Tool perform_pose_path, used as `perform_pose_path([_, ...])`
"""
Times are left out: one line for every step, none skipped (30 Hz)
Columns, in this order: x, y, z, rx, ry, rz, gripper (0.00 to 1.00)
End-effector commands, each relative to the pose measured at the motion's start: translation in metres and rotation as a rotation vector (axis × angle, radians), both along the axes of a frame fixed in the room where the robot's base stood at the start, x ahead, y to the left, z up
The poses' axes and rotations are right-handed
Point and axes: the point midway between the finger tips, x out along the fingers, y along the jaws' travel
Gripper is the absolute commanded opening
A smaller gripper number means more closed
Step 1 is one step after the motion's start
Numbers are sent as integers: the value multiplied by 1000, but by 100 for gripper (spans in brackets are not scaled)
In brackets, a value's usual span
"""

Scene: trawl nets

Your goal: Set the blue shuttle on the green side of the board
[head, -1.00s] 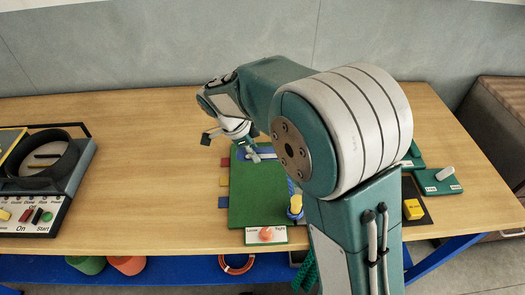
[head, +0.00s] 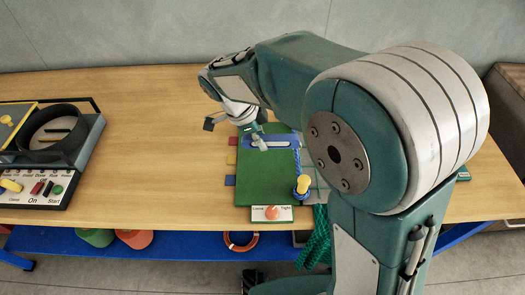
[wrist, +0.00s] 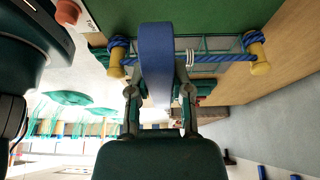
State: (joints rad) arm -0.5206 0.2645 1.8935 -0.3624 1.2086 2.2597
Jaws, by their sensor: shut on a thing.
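The blue shuttle (head: 284,141) is a long flat piece with rounded ends. It lies across the far part of the green side of the board (head: 262,182) in the head view; whether it touches the surface I cannot tell. My gripper (head: 260,143) is above it. In the wrist view my gripper (wrist: 158,92) is shut on the blue shuttle (wrist: 157,50), with one finger on each side. The green side of the board (wrist: 220,15) fills the top of that view. My arm hides much of the board's right side in the head view.
A yellow peg (head: 303,184) with blue rope stands right of the green side. The wrist view shows two yellow pegs and netting. A knob panel (head: 271,213) is at the front. A control box (head: 35,187) stands at left. The table between is clear.

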Motion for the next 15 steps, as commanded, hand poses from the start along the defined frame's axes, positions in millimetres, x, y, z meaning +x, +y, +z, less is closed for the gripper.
perform_pose_path([-14,-5,7,2,-4,1,0])
perform_pose_path([-22,-8,10,2,-3,0,0])
perform_pose_path([-33,-12,13,2,-3,1,0])
perform_pose_path([-40,-15,15,2,-3,1,0])
perform_pose_path([-47,-17,17,2,-4,2,0])
perform_pose_path([-56,-21,19,2,-3,2,0])
perform_pose_path([-63,-23,20,1,-2,2,0])
perform_pose_path([-68,-25,21,1,-3,2,0])
perform_pose_path([-75,-28,22,1,-2,2,0])
perform_pose_path([-79,-30,23,0,-2,2,0])
perform_pose_path([-82,-31,23,0,-2,1,0])
perform_pose_path([-86,-33,24,0,-3,1,0])
perform_pose_path([-88,-34,24,-1,-2,1,0])
perform_pose_path([-89,-34,23,-1,-1,0,0])
perform_pose_path([-88,-34,22,-2,-1,0,0])
